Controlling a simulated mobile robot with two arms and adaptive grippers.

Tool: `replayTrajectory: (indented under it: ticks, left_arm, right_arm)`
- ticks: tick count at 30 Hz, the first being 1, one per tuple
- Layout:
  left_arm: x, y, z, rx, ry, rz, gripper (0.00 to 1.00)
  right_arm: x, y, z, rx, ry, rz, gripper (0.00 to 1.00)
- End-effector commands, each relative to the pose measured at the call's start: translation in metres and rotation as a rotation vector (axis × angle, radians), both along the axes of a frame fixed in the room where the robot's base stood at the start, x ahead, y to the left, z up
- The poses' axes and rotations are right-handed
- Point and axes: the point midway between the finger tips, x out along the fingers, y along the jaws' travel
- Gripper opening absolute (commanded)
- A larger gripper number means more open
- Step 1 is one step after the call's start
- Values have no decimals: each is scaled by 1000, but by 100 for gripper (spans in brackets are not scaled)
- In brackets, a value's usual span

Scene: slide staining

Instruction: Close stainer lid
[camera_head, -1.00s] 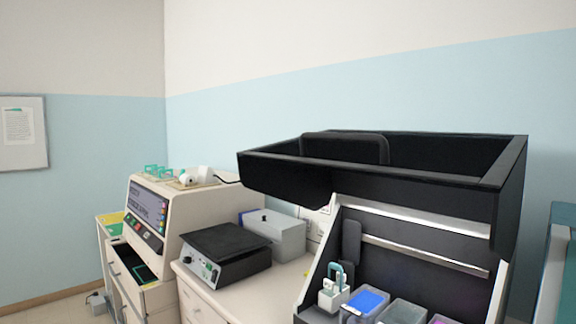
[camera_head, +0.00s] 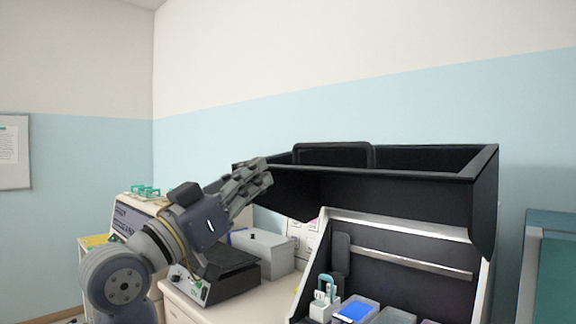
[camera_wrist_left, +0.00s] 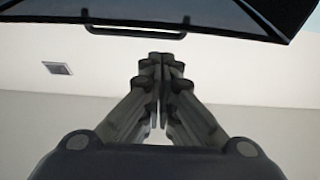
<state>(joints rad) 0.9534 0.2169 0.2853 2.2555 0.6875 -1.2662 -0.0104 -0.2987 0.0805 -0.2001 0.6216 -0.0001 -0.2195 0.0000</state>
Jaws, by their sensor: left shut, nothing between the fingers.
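The stainer's black lid (camera_head: 390,187) stands raised and open above the stainer body (camera_head: 400,257) in the head view. My left gripper (camera_head: 262,172) is shut and empty, with its fingertips beside the lid's left front corner. Whether they touch the lid cannot be told. In the left wrist view the shut fingers (camera_wrist_left: 158,62) point up toward the lid's dark edge (camera_wrist_left: 180,12) and a dark handle-like bar (camera_wrist_left: 135,32), with a gap showing between in the picture. My right gripper is not in view.
Inside the stainer are a rack with a teal handle (camera_head: 324,292) and a tray with blue content (camera_head: 355,310). A black hotplate-like device (camera_head: 228,275) and a grey box (camera_head: 265,250) stand left of it. A teal-panelled unit (camera_head: 548,265) stands at the right.

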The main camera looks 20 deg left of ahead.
Motion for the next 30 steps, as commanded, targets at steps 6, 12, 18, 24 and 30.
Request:
replayTrajectory:
  ticks: [6, 12, 18, 24, 30]
  left_arm:
    - [-17, -3, 23, 7, -55, -9, 0]
    - [9, -13, 40, 5, -53, -11, 0]
    - [46, -27, 60, 5, -51, -12, 0]
    - [66, -33, 50, 5, -49, -9, 0]
    - [68, -34, 32, 6, -52, -9, 0]
  right_arm:
    - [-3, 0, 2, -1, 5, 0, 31]
    - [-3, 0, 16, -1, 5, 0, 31]
    - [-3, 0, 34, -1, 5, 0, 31]
    - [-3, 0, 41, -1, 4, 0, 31]
    - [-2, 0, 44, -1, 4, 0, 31]
